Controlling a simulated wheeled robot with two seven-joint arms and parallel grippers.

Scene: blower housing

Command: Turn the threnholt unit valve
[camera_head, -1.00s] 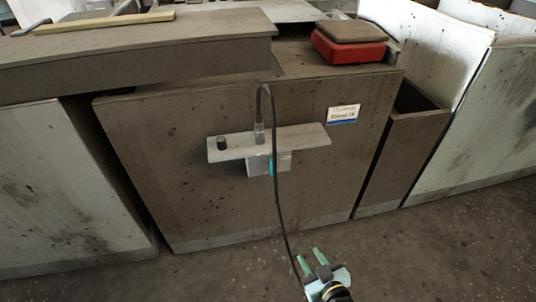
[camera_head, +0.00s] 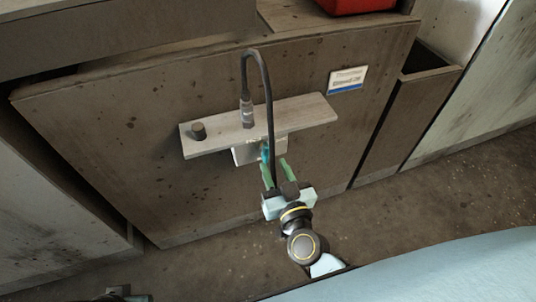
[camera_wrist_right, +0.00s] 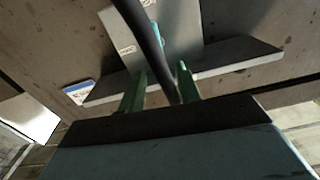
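A grey shelf-like bracket (camera_head: 300,112) sticks out from the brown cabinet front. Under it is a pale valve block (camera_head: 246,153) with a small teal part (camera_head: 265,152), which also shows in the right wrist view (camera_wrist_right: 156,31). My right gripper (camera_head: 274,174) is just below and in front of the block. Its two green fingers (camera_wrist_right: 160,80) are apart and point up toward the teal part, with no contact to be made out. A black hose (camera_wrist_right: 150,45) passes between the fingers in that view and partly hides the block. My left gripper's fingers are not visible.
The hose loops from a metal fitting (camera_head: 247,114) on the bracket, beside a dark knob (camera_head: 198,131). A label (camera_head: 347,79), too blurred to read, is on the cabinet (camera_head: 110,140). A red box (camera_head: 352,5) stands on top. Floor is open in front.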

